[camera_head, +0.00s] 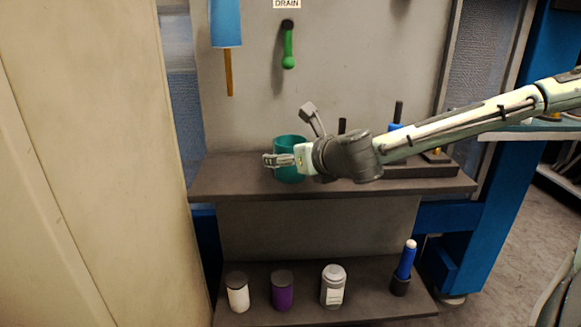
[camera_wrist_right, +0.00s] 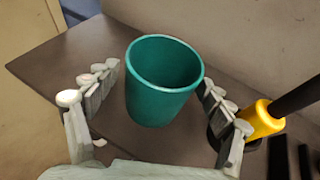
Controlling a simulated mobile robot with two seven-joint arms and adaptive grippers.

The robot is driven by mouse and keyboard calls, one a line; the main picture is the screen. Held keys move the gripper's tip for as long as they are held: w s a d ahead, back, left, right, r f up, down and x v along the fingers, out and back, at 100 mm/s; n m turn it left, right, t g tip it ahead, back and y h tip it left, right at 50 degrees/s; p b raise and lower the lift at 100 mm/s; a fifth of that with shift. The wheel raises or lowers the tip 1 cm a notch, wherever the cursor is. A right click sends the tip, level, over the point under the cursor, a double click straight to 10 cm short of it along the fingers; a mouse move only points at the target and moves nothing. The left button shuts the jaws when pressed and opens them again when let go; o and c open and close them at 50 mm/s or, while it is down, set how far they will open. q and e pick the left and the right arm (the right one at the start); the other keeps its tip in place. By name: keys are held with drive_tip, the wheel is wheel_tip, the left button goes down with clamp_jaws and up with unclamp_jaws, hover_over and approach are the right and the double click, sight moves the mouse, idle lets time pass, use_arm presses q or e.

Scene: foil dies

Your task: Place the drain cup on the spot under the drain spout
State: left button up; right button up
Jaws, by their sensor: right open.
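The drain cup is a teal, open-topped cup (camera_head: 289,146) standing upright on the upper shelf, partly hidden behind my right gripper (camera_head: 279,160) in the head view. In the right wrist view the cup (camera_wrist_right: 158,100) stands between the spread fingers of my right gripper (camera_wrist_right: 158,125), with a gap on the left side; on the right the fingers are close to it. The gripper is open. The green drain spout (camera_head: 288,48) hangs on the grey panel under the DRAIN label (camera_head: 286,3), above the cup. My left gripper is not in view.
The upper shelf (camera_head: 225,178) is bare at its left end. A yellow-collared tool (camera_wrist_right: 262,118) stands close right of the gripper. The lower shelf holds a white bottle (camera_head: 237,295), purple jar (camera_head: 282,293), another white bottle (camera_head: 333,290) and a blue marker-like item (camera_head: 407,262).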

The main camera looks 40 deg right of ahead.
drive_tip(key=shift+w+f, duration=0.1)
drive_tip(key=shift+w, duration=0.25)
drive_tip(key=c, duration=1.2)
drive_tip(key=shift+c, duration=0.5)
